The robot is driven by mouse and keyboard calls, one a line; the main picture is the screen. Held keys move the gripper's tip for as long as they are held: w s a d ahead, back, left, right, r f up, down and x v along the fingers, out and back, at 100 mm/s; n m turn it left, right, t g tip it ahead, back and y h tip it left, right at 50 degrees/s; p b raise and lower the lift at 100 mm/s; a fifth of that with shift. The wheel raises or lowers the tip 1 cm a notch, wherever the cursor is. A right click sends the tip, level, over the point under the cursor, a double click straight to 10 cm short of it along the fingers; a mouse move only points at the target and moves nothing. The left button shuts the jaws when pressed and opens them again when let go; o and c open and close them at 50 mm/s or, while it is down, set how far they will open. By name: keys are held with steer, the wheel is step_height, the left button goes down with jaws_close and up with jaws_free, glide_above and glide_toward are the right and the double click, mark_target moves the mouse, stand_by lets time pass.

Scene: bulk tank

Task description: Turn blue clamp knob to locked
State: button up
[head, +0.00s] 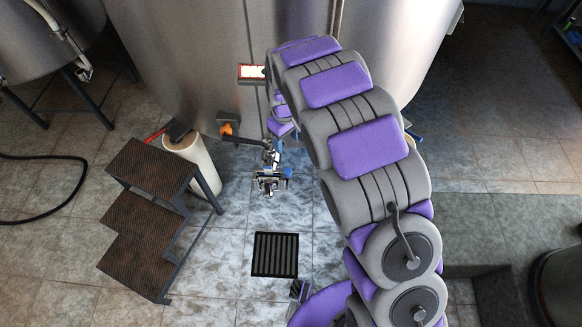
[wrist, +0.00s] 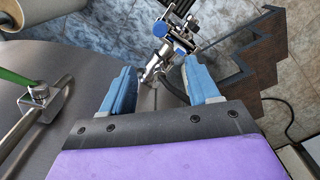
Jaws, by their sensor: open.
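A metal valve and clamp assembly (head: 270,178) stands out low in front of the steel tank in the head view. A blue knob (head: 288,172) shows on its right side. In the wrist view a blue knob (wrist: 161,29) sits on the metal fitting beyond the fingertips, with more blue parts close by. I cannot tell which blue part is the clamp knob, or its lock position. My gripper (wrist: 158,74) is open, its two blue fingers apart and empty, with a metal pipe end showing between and beyond them. In the head view my arm mostly hides the gripper.
The large steel tank (head: 190,50) fills the back. Dark steps (head: 150,170) and a white cylinder (head: 193,163) stand left of the assembly. A floor grate (head: 275,254) lies in front. A pipe with a green handle (wrist: 15,77) is at left in the wrist view.

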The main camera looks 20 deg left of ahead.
steer(key=f, duration=0.1)
steer(key=b, duration=0.2)
glide_above(287, 171)
step_height(287, 171, down, 6)
steer(key=f, duration=0.1)
step_height(287, 171, down, 9)
steer(key=shift+w+a+r+b, duration=0.1)
steer(key=shift+b, duration=0.75)
steer(key=shift+f, duration=0.35)
steer(key=shift+d, duration=0.2)
steer(key=shift+c, duration=0.3)
steer(key=shift+a, duration=0.2)
steer(key=c, duration=1)
steer(key=shift+d, duration=0.1)
